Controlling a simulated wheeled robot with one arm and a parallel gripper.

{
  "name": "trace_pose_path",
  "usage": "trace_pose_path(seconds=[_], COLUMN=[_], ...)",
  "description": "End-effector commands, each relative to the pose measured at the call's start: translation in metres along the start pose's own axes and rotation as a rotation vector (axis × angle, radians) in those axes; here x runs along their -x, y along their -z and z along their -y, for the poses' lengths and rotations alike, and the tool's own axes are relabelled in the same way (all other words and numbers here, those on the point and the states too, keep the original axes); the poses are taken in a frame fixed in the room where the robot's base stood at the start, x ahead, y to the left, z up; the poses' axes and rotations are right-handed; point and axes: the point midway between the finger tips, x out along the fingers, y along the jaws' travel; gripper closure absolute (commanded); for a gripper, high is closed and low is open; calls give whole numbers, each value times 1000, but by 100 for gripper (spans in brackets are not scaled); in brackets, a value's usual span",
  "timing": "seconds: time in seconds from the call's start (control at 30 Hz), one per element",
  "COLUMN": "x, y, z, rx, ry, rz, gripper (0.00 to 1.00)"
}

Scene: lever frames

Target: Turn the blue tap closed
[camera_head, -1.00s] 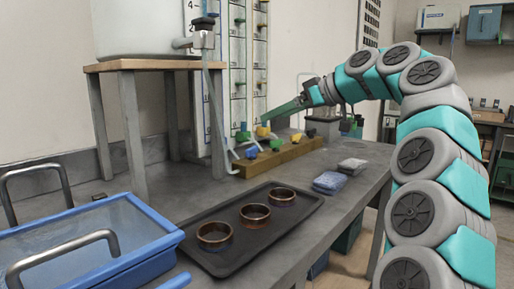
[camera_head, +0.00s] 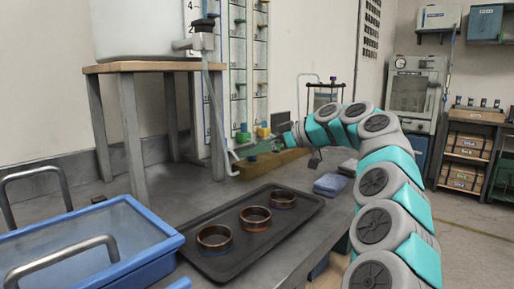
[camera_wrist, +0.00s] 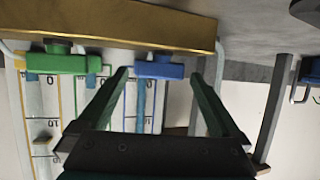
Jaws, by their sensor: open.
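The blue tap (camera_wrist: 158,69) shows in the wrist view below the wooden beam, with its handle lying left to right in the picture, along the beam. My gripper (camera_wrist: 160,75) is open, with its two green fingers on either side of the blue tap; I cannot tell whether they touch it. In the head view my gripper (camera_head: 256,149) reaches in from the right at the wooden beam and hides the blue tap. A green tap (camera_wrist: 57,63) sits left of the blue one in the wrist view, outside the fingers.
The wooden beam (camera_head: 262,165) lies on the grey bench. A dark tray (camera_head: 280,228) with three copper-coloured rings stands in front. A blue tub (camera_head: 150,262) is at the front left. A wooden stand (camera_head: 140,64) holds a white tank. Folded cloths (camera_head: 331,184) lie right of the tray.

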Motion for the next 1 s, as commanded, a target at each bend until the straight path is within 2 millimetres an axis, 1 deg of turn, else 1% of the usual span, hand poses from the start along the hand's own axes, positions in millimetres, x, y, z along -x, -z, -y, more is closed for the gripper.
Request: trace_pose_path(seconds=[0.1,0.27,0.3,1.0], x=[-4,-4,-4,-3], y=[0,0,0,1], z=[0,0,0,0], rx=[0,0,0,1], ry=[0,-1,-1,-1], rz=[0,-1,-1,-1], gripper=[0,0,2,81])
